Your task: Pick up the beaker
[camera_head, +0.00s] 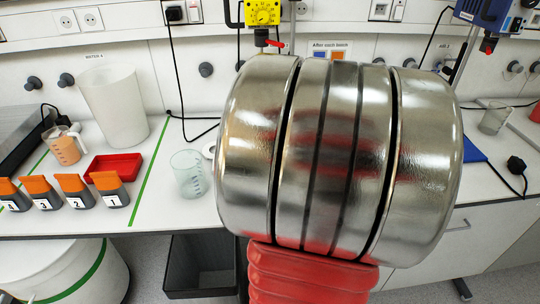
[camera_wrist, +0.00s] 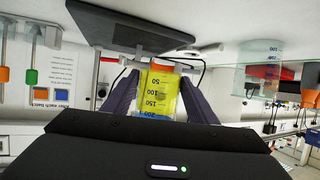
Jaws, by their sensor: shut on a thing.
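In the wrist view, a clear beaker (camera_wrist: 155,105) with dark volume marks sits between the two dark fingers of my gripper (camera_wrist: 158,88). My gripper is shut on its sides. Yellow shows in or through the beaker; I cannot tell which. In the head view my arm blocks the middle, and the held beaker and gripper are hidden. Another clear beaker with blue marks (camera_head: 190,174) stands on the bench left of my arm.
A tall cloudy container (camera_head: 114,108), an orange-filled jug (camera_head: 66,148), a red tray (camera_head: 115,164) and several numbered orange-topped holders (camera_head: 75,190) stand at left. A yellow device (camera_head: 262,12) is above. A clear beaker (camera_head: 494,118) stands far right.

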